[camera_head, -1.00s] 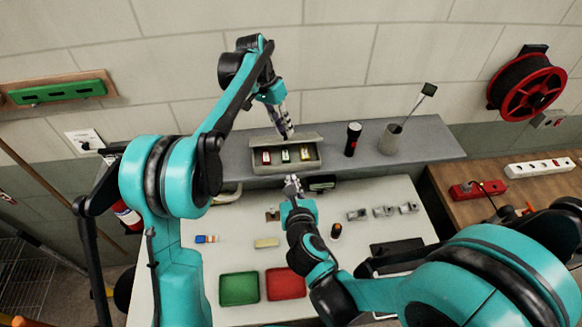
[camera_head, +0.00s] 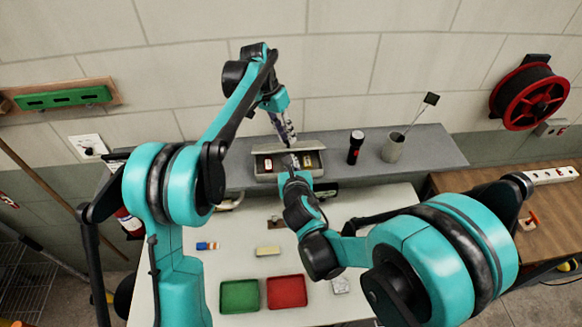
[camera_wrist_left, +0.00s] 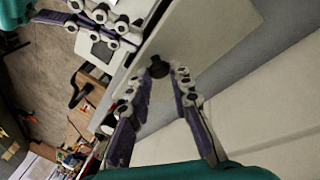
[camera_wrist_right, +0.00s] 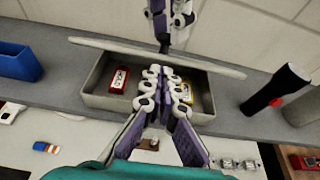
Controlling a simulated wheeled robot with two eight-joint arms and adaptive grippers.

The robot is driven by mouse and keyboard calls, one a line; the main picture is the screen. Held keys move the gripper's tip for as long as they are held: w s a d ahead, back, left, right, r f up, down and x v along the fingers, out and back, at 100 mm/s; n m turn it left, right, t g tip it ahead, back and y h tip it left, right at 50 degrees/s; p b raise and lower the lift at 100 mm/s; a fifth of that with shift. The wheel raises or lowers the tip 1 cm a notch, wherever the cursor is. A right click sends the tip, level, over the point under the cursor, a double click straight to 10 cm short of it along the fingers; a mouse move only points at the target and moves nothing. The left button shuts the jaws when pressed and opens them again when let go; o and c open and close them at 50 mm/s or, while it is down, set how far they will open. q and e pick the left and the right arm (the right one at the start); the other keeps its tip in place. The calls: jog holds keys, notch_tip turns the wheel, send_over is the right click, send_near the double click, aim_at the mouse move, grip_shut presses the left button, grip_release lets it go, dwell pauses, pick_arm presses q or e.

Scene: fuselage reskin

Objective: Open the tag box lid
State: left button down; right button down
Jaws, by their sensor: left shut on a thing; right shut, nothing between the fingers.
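The grey tag box (camera_head: 264,177) sits on the wall shelf with its lid (camera_head: 318,141) raised. In the right wrist view, the box (camera_wrist_right: 96,101) holds a red tag (camera_wrist_right: 118,80) and a yellow tag (camera_wrist_right: 187,91). My left gripper (camera_head: 289,138) is above the box. In the left wrist view, its fingers (camera_wrist_left: 160,76) are shut on the black knob (camera_wrist_left: 158,67) of the pale lid (camera_wrist_left: 195,40). My right gripper (camera_head: 291,162) is shut and empty at the box opening, under the lid edge, hiding the middle of the box.
A black torch (camera_head: 355,147) and a grey cup (camera_head: 393,147) stand on the shelf (camera_head: 430,150) right of the box. A blue bin (camera_wrist_right: 18,62) is to its left. Below, the bench carries a green tray (camera_head: 239,296) and a red tray (camera_head: 286,292).

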pick_arm(q)
jog(key=shift+w+a+f, duration=0.1)
jog(key=shift+w+a, duration=0.05)
jog(key=shift+w, duration=0.05)
jog(key=shift+s, duration=0.15)
pick_arm(e)
jog(key=shift+w+r, duration=0.4)
jog(key=shift+r, duration=0.4)
pick_arm(q)
jog(key=c, duration=1.3)
grip_release()
jog(key=shift+c, duration=0.2)
pick_arm(e)
jog(key=shift+a+f, duration=0.1)
